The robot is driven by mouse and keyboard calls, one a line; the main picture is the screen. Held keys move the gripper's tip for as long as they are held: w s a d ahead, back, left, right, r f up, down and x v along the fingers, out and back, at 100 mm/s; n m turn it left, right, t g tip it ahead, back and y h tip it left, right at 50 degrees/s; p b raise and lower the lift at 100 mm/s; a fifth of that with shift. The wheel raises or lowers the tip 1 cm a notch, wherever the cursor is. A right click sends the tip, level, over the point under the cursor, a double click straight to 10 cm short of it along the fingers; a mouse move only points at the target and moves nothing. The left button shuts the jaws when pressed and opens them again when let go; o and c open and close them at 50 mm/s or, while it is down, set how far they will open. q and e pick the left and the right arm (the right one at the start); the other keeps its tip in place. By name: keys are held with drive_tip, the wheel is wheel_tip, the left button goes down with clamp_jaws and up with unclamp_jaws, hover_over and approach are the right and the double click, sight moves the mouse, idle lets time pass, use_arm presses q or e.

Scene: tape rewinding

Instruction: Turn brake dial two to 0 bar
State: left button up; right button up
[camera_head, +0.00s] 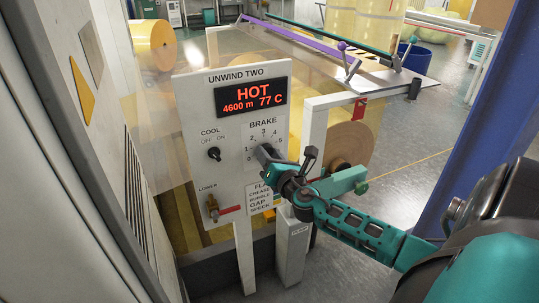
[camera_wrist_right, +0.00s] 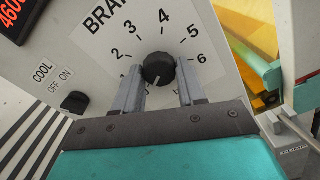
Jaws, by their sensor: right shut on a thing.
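The unwind two panel (camera_head: 230,110) stands upright, with its brake scale of printed numbers in the middle. The brake dial (camera_wrist_right: 158,67) is a round black knob, and my right gripper (camera_wrist_right: 160,84) is shut on it from below, one finger on each side. The numbers 2 to 6 show around the dial in the right wrist view; the 0 is hidden there by the gripper. A small pale mark shows low on the knob, but I cannot tell its reading. My left gripper is out of view.
The display (camera_head: 250,97) reads HOT, 4600 m, 77 C. A cool switch (camera_head: 214,154) and a lower lever (camera_head: 212,207) sit left of the dial. A brown roll (camera_head: 350,144) is behind my wrist. A blue post (camera_head: 480,120) stands at right.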

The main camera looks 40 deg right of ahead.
idle(0.3)
drive_tip(key=o, duration=1)
drive_tip(key=shift+o, duration=0.2)
drive_tip(key=v, duration=1.3)
drive_tip(key=shift+b, duration=0.4)
drive_tip(key=s+a+f+m+g+y, duration=0.3)
drive_tip(key=a+f+m, duration=0.5)
drive_tip(key=a+m, duration=0.3)
drive_tip(key=s+a+f+m+g+y, duration=0.3)
drive_tip(key=a+f+m, duration=0.5)
drive_tip(key=a+m, duration=0.3)
drive_tip(key=s+m+y+p, duration=0.1)
drive_tip(key=s+m, duration=0.1)
drive_tip(key=shift+f+m+y, duration=0.25)
drive_tip(key=shift+m+y, duration=0.15)
